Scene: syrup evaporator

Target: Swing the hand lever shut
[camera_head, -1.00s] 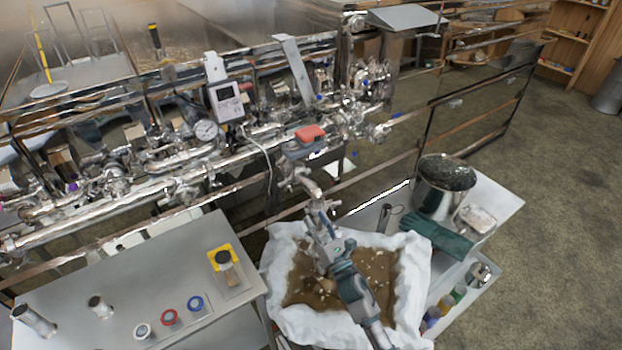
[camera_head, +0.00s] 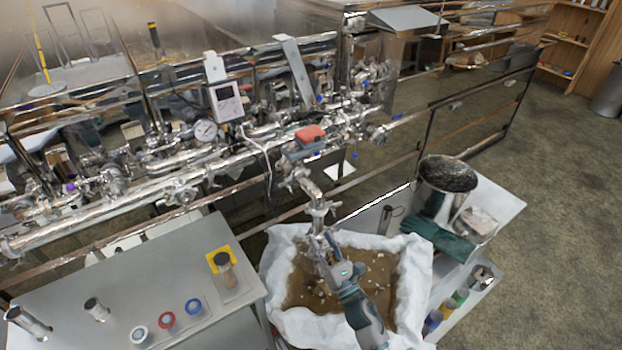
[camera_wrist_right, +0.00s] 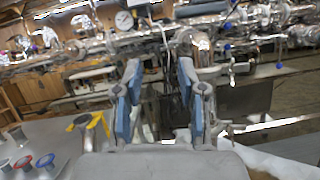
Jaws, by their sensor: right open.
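A red grip (camera_head: 310,133), which may be the hand lever, sits on top of the pipework above a downward outlet pipe (camera_head: 305,182). I cannot tell its exact lever position. My right gripper (camera_head: 321,228) is below the red grip, close to the lower end of the outlet pipe. In the right wrist view, my right gripper (camera_wrist_right: 160,72) is open, with blue-padded fingers apart and nothing held between them. The outlet pipe's bend (camera_wrist_right: 197,45) shows beyond the right finger. The red grip does not show clearly there. My left gripper is not in view.
A cloth-lined tub (camera_head: 285,310) of brown liquid lies under my right gripper. A steel pot (camera_head: 445,180) and a dark green glove (camera_head: 438,240) are on the cart at right. A grey table (camera_head: 70,300) with jars and coloured caps stands at left. Pipes and rails run behind.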

